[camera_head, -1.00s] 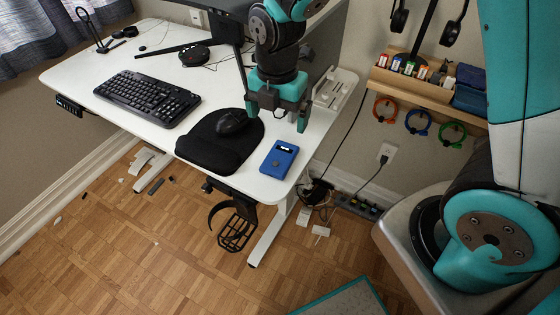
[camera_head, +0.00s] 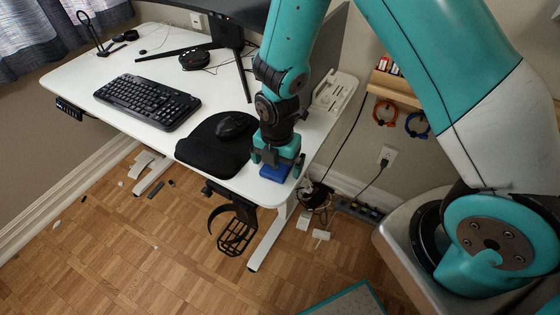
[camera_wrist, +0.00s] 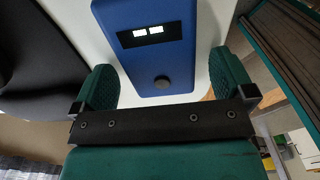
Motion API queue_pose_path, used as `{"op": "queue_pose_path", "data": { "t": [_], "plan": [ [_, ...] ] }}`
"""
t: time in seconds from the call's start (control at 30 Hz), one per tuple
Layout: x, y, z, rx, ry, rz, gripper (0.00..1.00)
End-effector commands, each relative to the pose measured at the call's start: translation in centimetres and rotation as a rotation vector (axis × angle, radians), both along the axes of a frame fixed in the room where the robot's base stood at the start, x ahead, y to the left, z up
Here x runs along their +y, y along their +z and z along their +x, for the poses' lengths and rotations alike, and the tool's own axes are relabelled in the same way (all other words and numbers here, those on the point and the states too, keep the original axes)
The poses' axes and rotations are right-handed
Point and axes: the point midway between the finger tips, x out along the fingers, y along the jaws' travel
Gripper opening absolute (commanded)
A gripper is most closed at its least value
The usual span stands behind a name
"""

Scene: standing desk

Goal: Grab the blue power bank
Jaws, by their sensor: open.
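The blue power bank (camera_head: 274,173) lies on the white desk near its front right corner. In the head view my gripper covers most of it. In the wrist view the power bank (camera_wrist: 160,72) shows its dark display with two lit white patches and a round dark button. My gripper (camera_head: 276,166) is above the power bank, pointing down. In the wrist view my gripper (camera_wrist: 164,85) is open, with one green finger on each side of the power bank's button end. A strip of white desk shows between each finger and the power bank, so neither seems to touch it.
A black mouse pad (camera_head: 208,153) with a mouse (camera_head: 230,128) lies just left of my gripper. A keyboard (camera_head: 147,101) is farther left. A white tray (camera_head: 334,91) sits on the desk's right edge. A monitor stand (camera_head: 240,62) is behind. The desk's front edge is close.

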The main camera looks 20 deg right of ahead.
Motion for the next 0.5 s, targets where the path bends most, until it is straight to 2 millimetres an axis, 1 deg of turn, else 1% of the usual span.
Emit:
{"op": "queue_pose_path", "data": {
  "t": [0.2, 0.37, 0.4, 0.47, 0.5],
  "plan": [
    [0.01, -0.09, 0.01, 0.000, 0.000, 0.000, 1.00],
    [0.01, -0.07, -0.01, 0.000, 0.000, 0.000, 0.63],
    [0.01, -0.07, -0.01, 0.000, 0.000, 0.000, 0.54],
    [0.01, -0.07, -0.01, 0.000, 0.000, 0.000, 0.40],
    [0.01, -0.04, 0.01, -0.001, 0.000, 0.001, 0.39]
  ]
}}
